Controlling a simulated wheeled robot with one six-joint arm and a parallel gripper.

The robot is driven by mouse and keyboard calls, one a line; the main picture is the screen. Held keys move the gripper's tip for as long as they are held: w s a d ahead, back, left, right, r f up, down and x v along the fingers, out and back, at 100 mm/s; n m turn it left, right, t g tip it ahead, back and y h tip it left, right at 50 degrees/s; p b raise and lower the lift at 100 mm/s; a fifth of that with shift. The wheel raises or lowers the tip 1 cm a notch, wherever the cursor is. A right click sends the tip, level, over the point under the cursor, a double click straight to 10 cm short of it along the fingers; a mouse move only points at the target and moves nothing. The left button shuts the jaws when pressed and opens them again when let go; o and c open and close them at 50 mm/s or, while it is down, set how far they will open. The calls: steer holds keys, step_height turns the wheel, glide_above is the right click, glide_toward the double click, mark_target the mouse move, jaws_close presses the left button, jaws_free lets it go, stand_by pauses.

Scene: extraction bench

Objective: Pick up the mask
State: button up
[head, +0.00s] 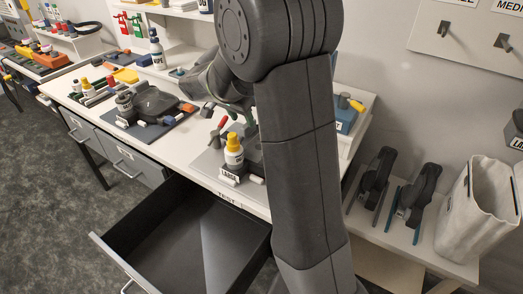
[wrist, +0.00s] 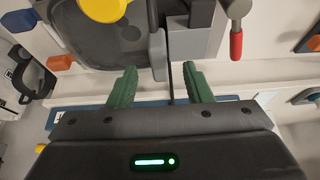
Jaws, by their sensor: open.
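My gripper (wrist: 158,84) is open in the wrist view, its two green fingers apart with nothing held between them. In the head view my own arm hides most of it above the bench. I cannot tell for certain which thing is the mask. A dark grey rounded piece (wrist: 115,42) lies just beyond the fingers in the wrist view, apart from them, with a yellow round part (wrist: 102,8) over it. In the head view a dark bulky piece (head: 155,102) lies on a grey mat at the middle of the bench.
A yellow-capped white bottle (head: 234,155) stands near the bench's front edge, beside a red handle (head: 218,130). It also shows in the wrist view (wrist: 236,42). An open, empty-looking drawer (head: 185,235) juts out below. Two dark devices (head: 410,195) and a pale bag (head: 478,215) stand at right.

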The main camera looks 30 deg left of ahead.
mark_target(246, 125)
steer(key=shift+p+x, duration=0.4)
steer(key=shift+x, duration=1.65)
steer(key=shift+d+r, duration=0.1)
jaws_close()
